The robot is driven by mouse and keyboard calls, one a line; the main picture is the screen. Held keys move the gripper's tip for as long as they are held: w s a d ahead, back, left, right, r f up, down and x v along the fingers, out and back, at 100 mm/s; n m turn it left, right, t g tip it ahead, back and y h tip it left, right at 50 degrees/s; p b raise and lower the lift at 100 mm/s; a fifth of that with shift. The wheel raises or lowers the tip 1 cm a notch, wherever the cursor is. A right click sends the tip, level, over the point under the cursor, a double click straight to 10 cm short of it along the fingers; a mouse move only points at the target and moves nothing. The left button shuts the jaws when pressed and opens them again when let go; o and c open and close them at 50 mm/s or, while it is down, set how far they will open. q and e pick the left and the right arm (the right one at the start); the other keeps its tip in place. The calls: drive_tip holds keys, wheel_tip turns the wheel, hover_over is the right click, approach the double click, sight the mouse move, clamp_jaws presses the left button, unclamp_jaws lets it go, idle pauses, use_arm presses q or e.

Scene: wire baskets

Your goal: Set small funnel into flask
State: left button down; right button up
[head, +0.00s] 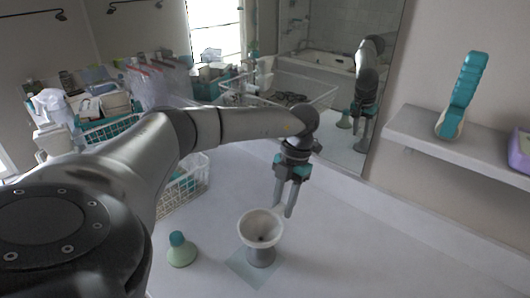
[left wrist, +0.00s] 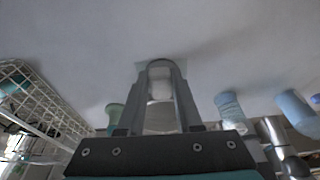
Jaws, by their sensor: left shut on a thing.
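The small funnel, a white open cone (head: 261,224), stands mouth up in the head view. Directly below it is a grey rounded body (head: 262,257), seemingly the flask, on a pale blue square mat (head: 240,266). I cannot tell whether the spout is inside the neck. My left gripper (head: 284,211) points down at the funnel's far right rim and is shut on it. In the left wrist view, pale white surfaces (left wrist: 160,117) show between the fingers (left wrist: 160,68). My right gripper is not in view.
A pale green cone-shaped object with a teal top (head: 181,250) stands left of the mat. Wire baskets (head: 185,188) with goods line the back left. A shelf (head: 440,140) holds a teal bottle (head: 464,92). The counter right of the mat is clear, and a mirror stands behind.

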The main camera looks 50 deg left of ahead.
use_arm(q)
drive_tip(key=shift+s+p+v, duration=0.25)
drive_tip(key=shift+p+v, duration=0.75)
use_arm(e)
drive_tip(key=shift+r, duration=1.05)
use_arm(q)
drive_tip(key=shift+s+r+p+v, duration=0.1)
drive_tip(key=shift+s+p+v, duration=0.2)
drive_tip(key=shift+p+v, duration=0.85)
drive_tip(key=shift+s+r+p+v, duration=0.1)
drive_tip(key=shift+s+p+v, duration=0.15)
drive_tip(key=shift+p+v, duration=0.85)
drive_tip(key=shift+s+p+v, duration=0.3)
drive_tip(key=shift+p+v, duration=0.75)
drive_tip(key=shift+v, duration=0.15)
drive_tip(key=shift+d, duration=0.1)
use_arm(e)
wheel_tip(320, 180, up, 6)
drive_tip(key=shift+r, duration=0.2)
